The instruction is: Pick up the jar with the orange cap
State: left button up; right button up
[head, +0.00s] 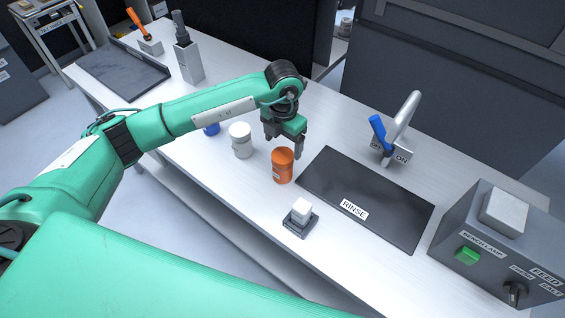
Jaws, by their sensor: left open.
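The jar with the orange cap (282,166) stands upright on the white bench, left of the black rinse mat. Its cap and body both look orange, with a pale label low on the side. My left gripper (284,147) is open, its fingers pointing down just above and behind the jar. I cannot tell whether a finger touches the cap. Nothing is between the fingers that I can see. My right gripper is not in view.
A white jar (241,140) and a partly hidden blue item (211,129) stand left of the orange jar. A small white block on a dark base (301,215) is in front. The rinse mat (385,200), a blue-handled tap (381,135) and a grey control box (490,245) lie to the right.

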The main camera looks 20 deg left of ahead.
aim_at(282, 155)
pick_arm(q)
notch_tip(282, 155, down, 3)
jog(key=shift+r, duration=0.2)
jog(key=f+p, duration=0.3)
jog(key=f, duration=0.1)
jog(key=shift+s+f, duration=0.15)
jog(key=shift+s, duration=0.05)
jog(key=shift+f, duration=0.45)
jog(key=shift+c, duration=0.4)
jog(key=c, duration=1.1)
